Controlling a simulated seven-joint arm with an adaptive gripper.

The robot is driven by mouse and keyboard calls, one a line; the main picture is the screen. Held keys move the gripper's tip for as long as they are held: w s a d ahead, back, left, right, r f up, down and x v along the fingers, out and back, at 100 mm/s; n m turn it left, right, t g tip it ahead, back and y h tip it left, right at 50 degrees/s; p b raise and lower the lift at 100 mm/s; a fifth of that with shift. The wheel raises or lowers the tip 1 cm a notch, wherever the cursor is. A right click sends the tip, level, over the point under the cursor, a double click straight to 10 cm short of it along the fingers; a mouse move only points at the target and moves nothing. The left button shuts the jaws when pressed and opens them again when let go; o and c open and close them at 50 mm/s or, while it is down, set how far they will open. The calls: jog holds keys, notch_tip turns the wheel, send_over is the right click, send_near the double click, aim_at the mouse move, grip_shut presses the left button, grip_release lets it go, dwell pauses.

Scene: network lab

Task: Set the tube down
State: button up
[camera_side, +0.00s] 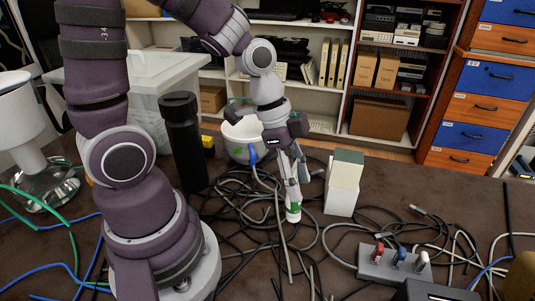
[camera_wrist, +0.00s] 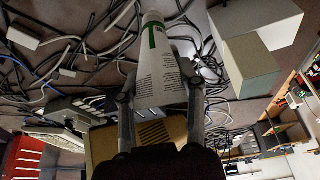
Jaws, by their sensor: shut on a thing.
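The tube (camera_side: 289,190) is white with a green band near its lower end. My gripper (camera_side: 291,165) is shut on it and points down over the table (camera_side: 450,195). The tube hangs nearly upright, with its lower end close to the cables and the tabletop; I cannot tell whether it touches. In the wrist view the tube (camera_wrist: 160,75), with small print and a green mark, lies between the two fingers of my gripper (camera_wrist: 161,92). Its end near the palm is partly hidden.
A white and grey-green box (camera_side: 343,185) stands just right of the tube. Tangled cables (camera_side: 240,205) cover the table around it. A white pot (camera_side: 240,135) is behind, a black cylinder (camera_side: 183,145) to the left, and a grey connector block (camera_side: 393,268) at front right.

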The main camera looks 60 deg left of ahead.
jog(key=d+m+g, duration=0.1)
jog(key=m, duration=0.1)
jog(key=s+d+m, duration=0.1)
jog(key=d+m, duration=0.1)
jog(key=m, duration=0.1)
jog(key=s+d+r+m+g, duration=0.1)
jog(key=m, duration=0.1)
jog(key=shift+s+d+m+g+h, duration=0.25)
jog(key=shift+d+m+g+h, duration=0.05)
jog(key=shift+d+h, duration=0.1)
jog(key=s+d+m, duration=0.1)
jog(key=m, duration=0.1)
jog(key=s+d+r+m+g, duration=0.1)
jog(key=m, duration=0.2)
jog(key=s+d+m+g+y, duration=0.1)
jog(key=m, duration=0.2)
jog(key=shift+s+r, duration=0.15)
jog(key=shift+s, duration=0.05)
jog(key=shift+s+d+m+y, duration=0.2)
jog(key=shift+s+m+y, duration=0.1)
jog(key=shift+m, duration=0.2)
notch_tip(320, 180, down, 8)
jog(key=shift+w, duration=0.1)
jog(key=o, duration=1)
jog(key=shift+o, duration=0.2)
